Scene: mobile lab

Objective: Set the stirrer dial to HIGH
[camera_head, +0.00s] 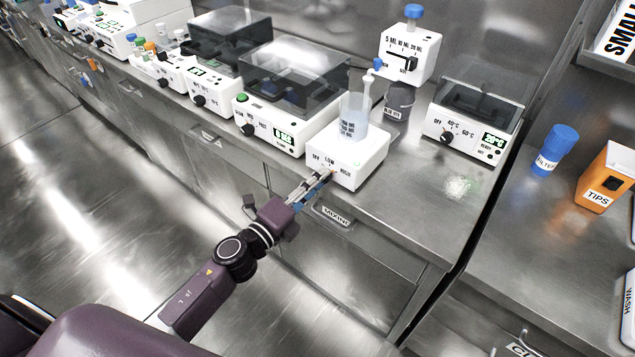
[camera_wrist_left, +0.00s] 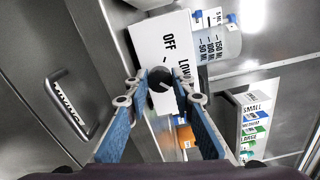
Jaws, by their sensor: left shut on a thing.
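The stirrer (camera_head: 357,160) is a white box at the front edge of the bench, with OFF, LOW and HIGH printed on its front. A clear beaker (camera_head: 353,117) with volume marks stands on top. My left gripper (camera_head: 324,175) reaches the stirrer's front from the lower left and covers the dial in the head view. In the left wrist view, its fingertips (camera_wrist_left: 161,82) are shut around the black dial (camera_wrist_left: 161,101), below the OFF and LOW labels. The dial's pointer is hidden, so I cannot tell its setting. My right gripper is in neither view.
A drawer handle labelled MIXING (camera_head: 332,216) is just below the stirrer. A lidded white device (camera_head: 270,128) is close on the left, a heater-like box (camera_head: 468,131) on the right. A dispenser (camera_head: 409,54) stands behind. Bare bench lies right of the stirrer.

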